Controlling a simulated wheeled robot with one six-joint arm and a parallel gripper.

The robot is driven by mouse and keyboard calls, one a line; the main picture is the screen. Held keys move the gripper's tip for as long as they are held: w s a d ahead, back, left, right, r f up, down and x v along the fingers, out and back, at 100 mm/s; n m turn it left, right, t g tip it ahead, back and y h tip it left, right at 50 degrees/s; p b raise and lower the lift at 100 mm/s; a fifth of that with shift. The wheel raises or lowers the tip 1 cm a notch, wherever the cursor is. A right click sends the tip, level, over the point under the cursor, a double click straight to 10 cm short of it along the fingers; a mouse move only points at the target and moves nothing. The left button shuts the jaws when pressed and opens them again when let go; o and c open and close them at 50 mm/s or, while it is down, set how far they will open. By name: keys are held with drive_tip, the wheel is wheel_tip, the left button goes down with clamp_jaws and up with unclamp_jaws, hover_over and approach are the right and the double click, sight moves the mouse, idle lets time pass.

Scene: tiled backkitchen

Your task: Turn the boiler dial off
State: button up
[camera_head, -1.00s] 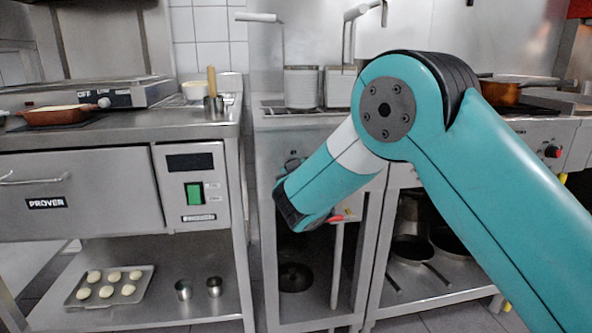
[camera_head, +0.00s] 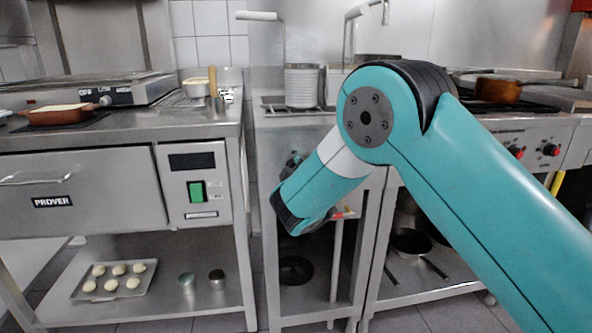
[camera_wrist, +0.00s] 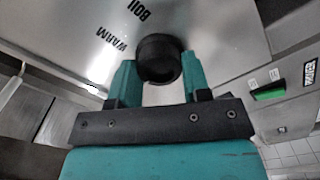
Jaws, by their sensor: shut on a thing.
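The boiler dial (camera_wrist: 159,60) is a round black knob on a steel panel in the wrist view. The word BOIL shows above it and WARM to its upper left; no OFF label shows on this panel. My gripper (camera_wrist: 160,78) has its two teal fingers on either side of the dial, shut on it.
The prover (camera_head: 80,190) with a green switch (camera_head: 196,191) stands left of the boiler. A tray of dough balls (camera_head: 150,280) and two small metal cups lie on the shelf below. A stove with red knobs (camera_head: 550,150) is on the right. A pan (camera_head: 498,90) stands on it.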

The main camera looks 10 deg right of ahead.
idle(0.4)
drive_tip(key=o, duration=0.9)
drive_tip(key=s+b, duration=0.4)
drive_tip(key=s, duration=1.3)
drive_tip(key=shift+s+b, duration=0.25)
drive_tip(key=shift+b, duration=0.15)
